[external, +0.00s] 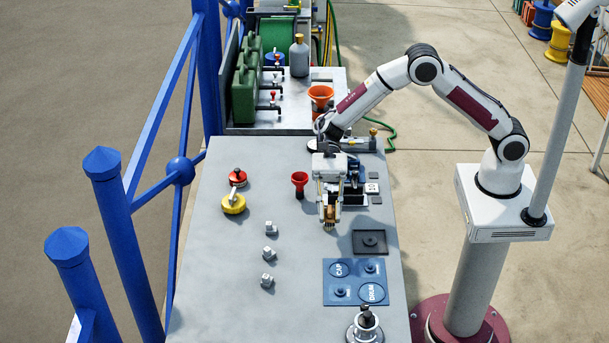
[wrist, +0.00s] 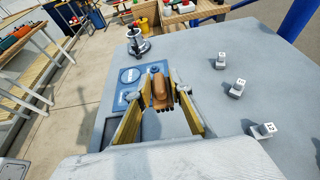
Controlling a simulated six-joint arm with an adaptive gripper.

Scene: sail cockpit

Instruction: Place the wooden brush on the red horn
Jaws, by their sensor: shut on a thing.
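My gripper (external: 328,217) is above the grey table, pointing down, with its fingers shut on the wooden brush. In the wrist view the brown wooden brush (wrist: 161,92) sits between the two yellowish fingers (wrist: 160,104). In the external view the brush is small and partly covered by the fingers. The horn is not seen in the wrist view.
A blue panel (external: 335,293) with round marked spots and a dark square tray (external: 370,255) lie front right. Several small grey blocks (external: 270,254) stand at left, near red and yellow round parts (external: 234,204). The table's left-front is clear.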

